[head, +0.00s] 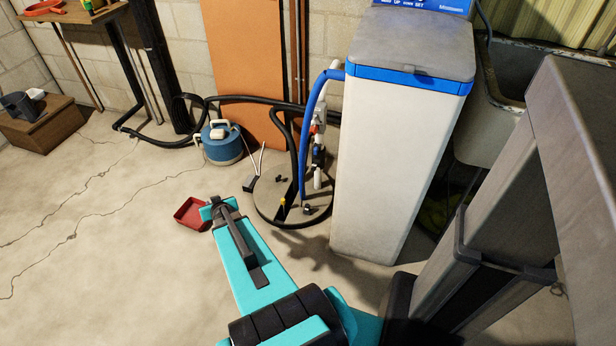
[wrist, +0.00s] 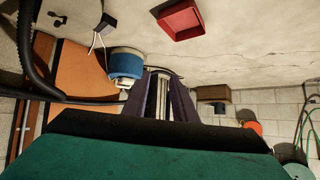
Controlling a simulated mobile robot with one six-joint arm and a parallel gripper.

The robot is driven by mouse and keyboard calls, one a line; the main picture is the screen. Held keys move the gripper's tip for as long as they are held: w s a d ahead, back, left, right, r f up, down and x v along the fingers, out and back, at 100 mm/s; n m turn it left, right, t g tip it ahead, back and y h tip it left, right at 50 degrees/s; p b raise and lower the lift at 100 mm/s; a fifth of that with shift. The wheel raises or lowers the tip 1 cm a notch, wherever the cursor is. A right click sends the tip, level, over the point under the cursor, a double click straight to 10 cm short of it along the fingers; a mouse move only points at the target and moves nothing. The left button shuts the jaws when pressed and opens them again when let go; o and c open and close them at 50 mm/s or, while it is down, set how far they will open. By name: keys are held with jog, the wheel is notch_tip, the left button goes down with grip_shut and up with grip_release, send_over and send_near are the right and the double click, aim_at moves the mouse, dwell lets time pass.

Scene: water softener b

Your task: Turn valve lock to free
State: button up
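A vertical pipe with valve fittings (head: 318,150), in white, black and a little red, stands beside the softener's left side in the head view. The valve lock is too small to make out for certain among these fittings. My gripper (head: 218,207) is out over the floor, left of and in front of the pipe, apart from it. In the wrist view, which looks upside down, the two dark fingers of my gripper (wrist: 163,88) stand apart with a gap showing between them. The gripper looks open and empty. The valve fittings are not clear in the wrist view.
The white softener cabinet (head: 390,150) stands right of the pipe. A round floor cover (head: 270,205) with hoses lies below the fittings.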

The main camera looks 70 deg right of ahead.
jog(key=s+d+m+h+b, duration=0.2)
jog(key=s+d+h+b, duration=0.15)
jog(key=d, duration=0.55)
jog(key=m+g+h+b, duration=0.7)
jog(key=h+b, duration=0.1)
jog(key=b, duration=0.7)
send_near(315, 153)
jog(key=shift+d, duration=0.25)
jog(key=shift+w+d, duration=0.1)
jog(key=shift+w+d+b, duration=0.15)
jog(key=shift+d+b, duration=0.3)
jog(key=shift+d, duration=1.75)
jog(key=shift+d+r+p, duration=0.1)
jog(key=shift+d+p, duration=0.25)
jog(key=shift+d, duration=0.5)
jog(key=shift+w+d+p, duration=0.1)
jog(key=shift+d+p, duration=0.3)
jog(key=shift+d, duration=0.45)
grip_shut()
